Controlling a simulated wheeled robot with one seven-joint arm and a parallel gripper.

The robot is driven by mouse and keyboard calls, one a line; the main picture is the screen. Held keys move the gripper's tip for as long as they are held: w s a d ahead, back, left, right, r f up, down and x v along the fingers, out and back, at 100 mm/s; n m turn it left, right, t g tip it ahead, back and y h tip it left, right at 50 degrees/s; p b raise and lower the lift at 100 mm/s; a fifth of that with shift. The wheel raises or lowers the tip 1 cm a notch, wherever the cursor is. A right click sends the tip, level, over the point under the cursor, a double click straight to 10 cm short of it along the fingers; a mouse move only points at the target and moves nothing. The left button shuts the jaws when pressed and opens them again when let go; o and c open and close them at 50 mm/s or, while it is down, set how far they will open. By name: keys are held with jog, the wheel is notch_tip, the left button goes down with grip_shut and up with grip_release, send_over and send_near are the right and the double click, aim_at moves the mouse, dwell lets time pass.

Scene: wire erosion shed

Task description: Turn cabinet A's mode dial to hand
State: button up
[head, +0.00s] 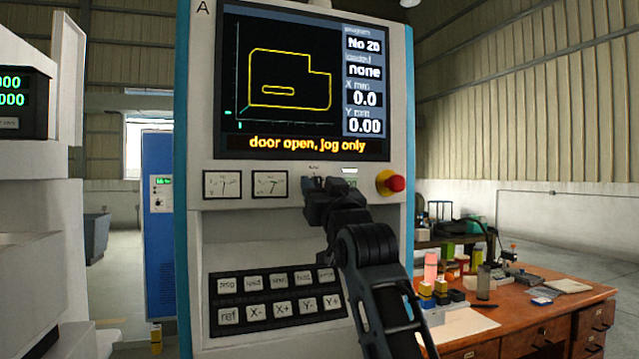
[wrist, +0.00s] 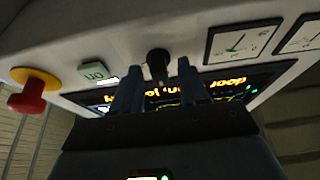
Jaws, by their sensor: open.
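Cabinet A (head: 300,226) stands in front of me, with the letter A at its top left. Its mode dial is hidden behind my gripper (head: 325,188) in the head view; only part of a small label shows above. In the wrist view, which is upside down, a black knob (wrist: 158,62), seemingly the mode dial, sits on the pale panel. My gripper (wrist: 160,84) is open there, one finger on each side of the knob's line. Whether the fingertips touch the knob I cannot tell. The dial's pointer setting is unreadable.
A red emergency button (head: 391,182) juts out right of my gripper. Two gauges (head: 246,184) are to the left. The screen (head: 300,80) above reads "door open, jog only". A keypad (head: 276,299) is below. A cluttered wooden desk (head: 510,312) stands at right.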

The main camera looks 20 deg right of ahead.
jog(key=shift+w, duration=0.1)
jog(key=shift+c, duration=0.4)
grip_shut()
jog(key=shift+m, duration=0.4)
jog(key=shift+a+r+m+g+h+b, duration=0.1)
jog(key=shift+m+g+h+b, duration=0.8)
jog(key=shift+m, duration=2.05)
jog(key=shift+f+m+g+h+b, duration=0.1)
jog(key=shift+m+g+h+b, duration=0.75)
jog(key=shift+m, duration=2.05)
jog(key=shift+a+r+m+g+h+b, duration=0.1)
jog(key=shift+m+g+h+b, duration=0.25)
jog(key=shift+m+h+b, duration=1.35)
jog(key=m+p, duration=0.1)
jog(key=m, duration=0.2)
jog(key=shift+d, duration=0.1)
